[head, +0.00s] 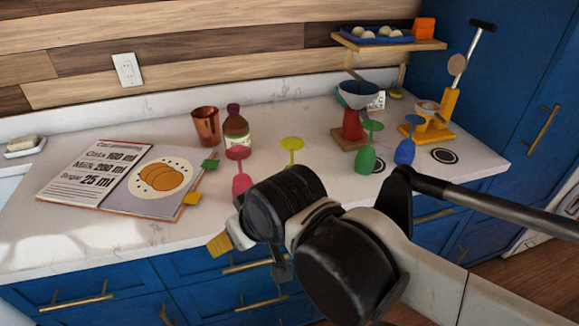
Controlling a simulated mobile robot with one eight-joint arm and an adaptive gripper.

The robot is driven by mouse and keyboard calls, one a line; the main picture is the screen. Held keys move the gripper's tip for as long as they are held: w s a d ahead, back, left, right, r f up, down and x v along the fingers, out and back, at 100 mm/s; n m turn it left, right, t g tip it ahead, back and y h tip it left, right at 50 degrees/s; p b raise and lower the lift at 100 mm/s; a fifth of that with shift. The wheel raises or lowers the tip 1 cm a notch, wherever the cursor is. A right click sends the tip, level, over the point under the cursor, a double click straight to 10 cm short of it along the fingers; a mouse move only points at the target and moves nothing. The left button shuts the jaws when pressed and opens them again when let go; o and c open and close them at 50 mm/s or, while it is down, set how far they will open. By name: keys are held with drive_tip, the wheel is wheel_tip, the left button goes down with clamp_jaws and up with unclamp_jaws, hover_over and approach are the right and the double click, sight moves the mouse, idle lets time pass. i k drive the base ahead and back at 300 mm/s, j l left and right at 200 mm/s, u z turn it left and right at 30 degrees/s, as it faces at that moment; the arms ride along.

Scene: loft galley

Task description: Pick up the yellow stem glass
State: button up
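The yellow stem glass (291,146) is upright on the white counter in the middle of the head view. Its bowl and upper stem show, and its lower part is hidden behind my arm. My gripper (221,244) is in front of the counter's front edge, lower and nearer than the glass. Only a small yellowish tip of it seems to show past my dark arm links. Whether its fingers are open or shut cannot be seen. It appears apart from the glass.
A pink glass (241,172) stands left of the yellow one; green (366,150) and blue (406,148) glasses stand right. Behind are a copper cup (206,125) and a bottle (236,130). An open cookbook (125,180) lies left. A shelf (390,46) overhangs the back right.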

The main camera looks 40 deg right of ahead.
sight(291, 144)
drive_tip(key=i+j+z, duration=0.1)
drive_tip(key=j+z, duration=0.85)
drive_tip(key=j, duration=0.25)
drive_tip(key=k+j+z, duration=0.15)
drive_tip(key=j+z, duration=0.35)
drive_tip(key=j, duration=0.1)
